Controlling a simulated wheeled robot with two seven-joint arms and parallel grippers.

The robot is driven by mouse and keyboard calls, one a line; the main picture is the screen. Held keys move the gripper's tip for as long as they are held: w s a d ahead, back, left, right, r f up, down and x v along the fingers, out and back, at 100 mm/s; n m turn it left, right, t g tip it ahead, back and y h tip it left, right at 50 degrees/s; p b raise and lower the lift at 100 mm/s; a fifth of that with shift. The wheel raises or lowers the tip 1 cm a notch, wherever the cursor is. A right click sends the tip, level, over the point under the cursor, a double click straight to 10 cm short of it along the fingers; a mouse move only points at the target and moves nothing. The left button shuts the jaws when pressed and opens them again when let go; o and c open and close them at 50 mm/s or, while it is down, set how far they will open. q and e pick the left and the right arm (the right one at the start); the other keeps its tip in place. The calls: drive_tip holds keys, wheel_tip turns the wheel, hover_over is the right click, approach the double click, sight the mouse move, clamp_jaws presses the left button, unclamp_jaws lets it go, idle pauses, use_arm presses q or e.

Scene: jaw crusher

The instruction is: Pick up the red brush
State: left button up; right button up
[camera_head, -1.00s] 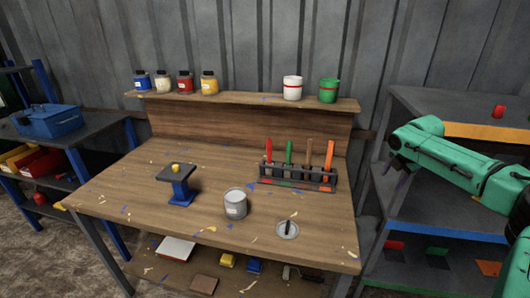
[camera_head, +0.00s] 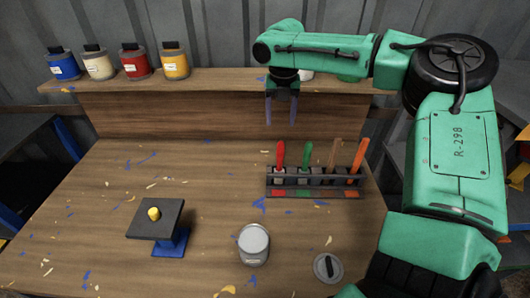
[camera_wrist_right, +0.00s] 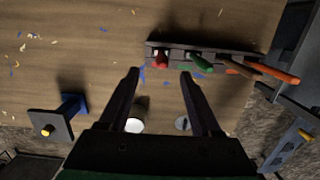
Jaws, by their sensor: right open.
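The red brush (camera_head: 280,155) stands upright in the leftmost slot of a dark rack (camera_head: 316,182) on the wooden bench. In the right wrist view its red handle (camera_wrist_right: 160,60) shows nearly end-on, beyond the fingertips. My right gripper (camera_head: 282,122) is open and empty, pointing down, above the bench and close to the red brush in the head view. It also shows in the right wrist view (camera_wrist_right: 160,72), with a wide gap between its fingers. My left gripper is not in view.
Green (camera_head: 305,158), brown (camera_head: 332,156) and orange (camera_head: 355,162) brushes share the rack. A grey can (camera_head: 253,244), a round lid (camera_head: 328,267) and a small blue stand (camera_head: 155,220) are on the bench. Several paint jars (camera_head: 134,62) line the shelf.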

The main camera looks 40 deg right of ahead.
drive_tip(key=shift+s+f, duration=0.15)
drive_tip(key=shift+f, duration=0.2)
drive_tip(key=p, duration=0.1)
hover_over(280, 153)
drive_tip(key=f, duration=0.5)
drive_tip(key=shift+d+f, duration=0.3)
drive_tip(key=shift+d, duration=0.1)
drive_tip(key=f+p, duration=0.1)
drive_tip(key=f, duration=0.3)
drive_tip(key=f+p, duration=0.1)
drive_tip(key=f, duration=0.1)
drive_tip(key=shift+w+f+p, duration=0.3)
drive_tip(key=shift+w+f, duration=0.05)
drive_tip(key=shift+f, duration=0.05)
drive_tip(key=shift+w+d+f, duration=0.1)
drive_tip(key=shift+f, duration=0.25)
clamp_jaws()
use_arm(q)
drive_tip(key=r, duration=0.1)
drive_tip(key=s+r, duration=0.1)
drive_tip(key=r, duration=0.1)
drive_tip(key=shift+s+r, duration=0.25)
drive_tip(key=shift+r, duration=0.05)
